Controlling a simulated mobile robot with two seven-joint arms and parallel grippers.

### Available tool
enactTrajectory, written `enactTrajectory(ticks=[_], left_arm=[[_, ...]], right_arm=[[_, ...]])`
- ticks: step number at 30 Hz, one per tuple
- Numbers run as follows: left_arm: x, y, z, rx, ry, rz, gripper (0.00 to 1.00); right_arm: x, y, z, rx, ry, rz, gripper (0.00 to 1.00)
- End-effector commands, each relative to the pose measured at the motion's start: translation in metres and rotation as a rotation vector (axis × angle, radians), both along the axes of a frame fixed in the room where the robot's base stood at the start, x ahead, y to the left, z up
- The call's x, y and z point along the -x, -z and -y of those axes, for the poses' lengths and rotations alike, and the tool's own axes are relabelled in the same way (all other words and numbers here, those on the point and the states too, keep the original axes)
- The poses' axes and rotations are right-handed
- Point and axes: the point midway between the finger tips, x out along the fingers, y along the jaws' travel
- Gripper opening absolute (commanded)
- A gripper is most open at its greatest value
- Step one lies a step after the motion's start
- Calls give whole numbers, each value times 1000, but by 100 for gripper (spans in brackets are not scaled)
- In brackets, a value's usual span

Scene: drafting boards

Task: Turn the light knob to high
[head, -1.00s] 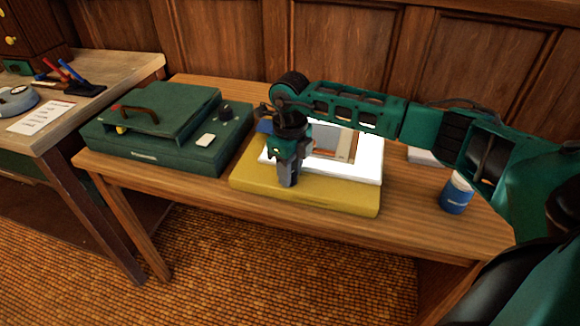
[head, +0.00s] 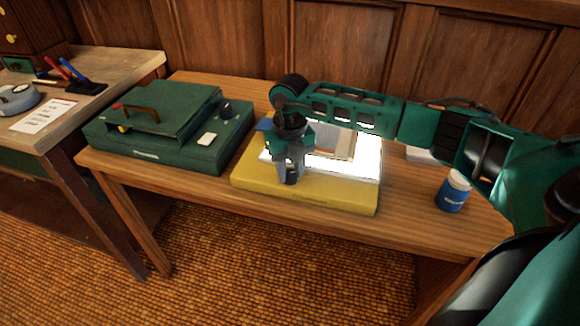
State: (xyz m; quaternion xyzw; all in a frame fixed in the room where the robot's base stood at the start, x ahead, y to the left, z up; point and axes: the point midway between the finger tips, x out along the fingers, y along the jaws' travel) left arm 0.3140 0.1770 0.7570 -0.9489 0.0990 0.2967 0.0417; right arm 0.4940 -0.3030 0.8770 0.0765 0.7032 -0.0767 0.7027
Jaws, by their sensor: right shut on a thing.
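The yellow light box (head: 335,199) lies on the wooden table with a bright, lit white panel (head: 368,157) on top. My right gripper (head: 291,175) points down at the box's front left part. Its two fingers stand on either side of a small dark knob (head: 292,177) and are shut on it. The gripper hides part of the knob, so its pointer and setting cannot be read. My left gripper is not in view.
A green machine (head: 175,150) with a black knob (head: 226,109) and a brown handle stands left of the box. A blue jar (head: 454,192) with a white lid stands at the right. A picture sheet (head: 334,144) lies on the panel, partly behind my arm.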

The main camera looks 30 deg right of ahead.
Motion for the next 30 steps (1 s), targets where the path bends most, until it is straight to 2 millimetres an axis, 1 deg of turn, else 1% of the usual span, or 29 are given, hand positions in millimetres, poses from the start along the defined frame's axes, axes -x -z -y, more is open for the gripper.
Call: enactTrajectory(ticks=[12,13,18,21,27,30], left_arm=[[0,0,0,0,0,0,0],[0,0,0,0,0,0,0],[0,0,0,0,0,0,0],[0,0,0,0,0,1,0],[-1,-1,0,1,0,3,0],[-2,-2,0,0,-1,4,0]], right_arm=[[-1,-1,0,-1,11,2,4],[-1,-1,0,-1,11,2,35],[-1,0,0,-1,9,2,52],[0,0,0,-1,9,1,60],[0,0,0,0,8,1,60],[-1,-5,0,-1,8,2,60]])
